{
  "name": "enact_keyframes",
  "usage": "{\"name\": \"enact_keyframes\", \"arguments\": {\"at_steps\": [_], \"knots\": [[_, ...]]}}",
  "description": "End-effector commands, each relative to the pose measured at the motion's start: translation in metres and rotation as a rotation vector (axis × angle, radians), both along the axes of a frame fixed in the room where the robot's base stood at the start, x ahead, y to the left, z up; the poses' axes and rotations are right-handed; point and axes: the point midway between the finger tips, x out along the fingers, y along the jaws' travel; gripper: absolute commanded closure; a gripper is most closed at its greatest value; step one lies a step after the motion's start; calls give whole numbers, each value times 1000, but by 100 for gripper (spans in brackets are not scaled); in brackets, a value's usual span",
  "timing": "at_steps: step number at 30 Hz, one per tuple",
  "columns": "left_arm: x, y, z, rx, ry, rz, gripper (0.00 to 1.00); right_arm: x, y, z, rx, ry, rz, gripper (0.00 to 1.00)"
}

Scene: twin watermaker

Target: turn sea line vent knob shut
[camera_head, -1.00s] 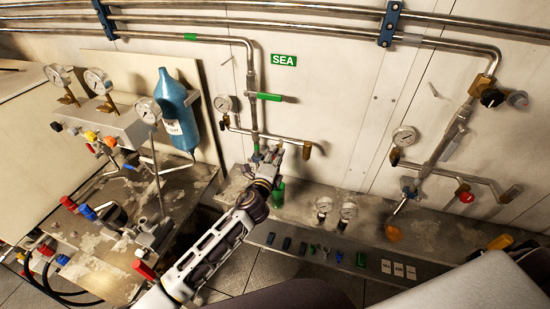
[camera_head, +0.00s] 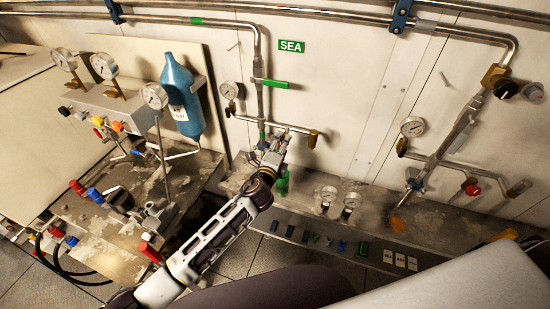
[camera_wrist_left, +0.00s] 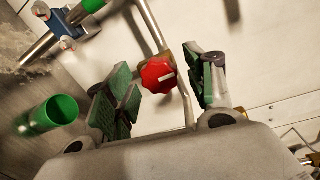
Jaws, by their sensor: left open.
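The sea line pipe (camera_head: 262,60) runs down the wall beside the green SEA sign (camera_head: 291,47), with a green-handled valve (camera_head: 272,83) on it. My left gripper (camera_head: 272,150) is at the lower part of this line, below the side branch with the gauge (camera_head: 230,90). In the left wrist view a red knob (camera_wrist_left: 158,75) with a white mark sits on a pipe. My left gripper (camera_wrist_left: 160,92) is open, with green-padded fingers on either side of the knob and visible gaps. In the head view the gripper hides this knob. My right gripper is not in view.
A green cup-like part (camera_wrist_left: 60,110) is left of the fingers in the wrist view. A second line with another red knob (camera_head: 472,187) is on the right. A blue bottle (camera_head: 181,97) and a gauge panel (camera_head: 110,105) stand left. Small gauges (camera_head: 326,197) stand on the ledge.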

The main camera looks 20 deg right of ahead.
Motion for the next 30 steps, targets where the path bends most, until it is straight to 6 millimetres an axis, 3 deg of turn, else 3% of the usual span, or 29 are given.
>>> {"name": "enact_keyframes", "arguments": {"at_steps": [8,30], "knots": [[-14,9,1,1,1,0,46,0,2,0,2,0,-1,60],[-78,50,6,2,2,-1,46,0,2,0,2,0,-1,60]]}}
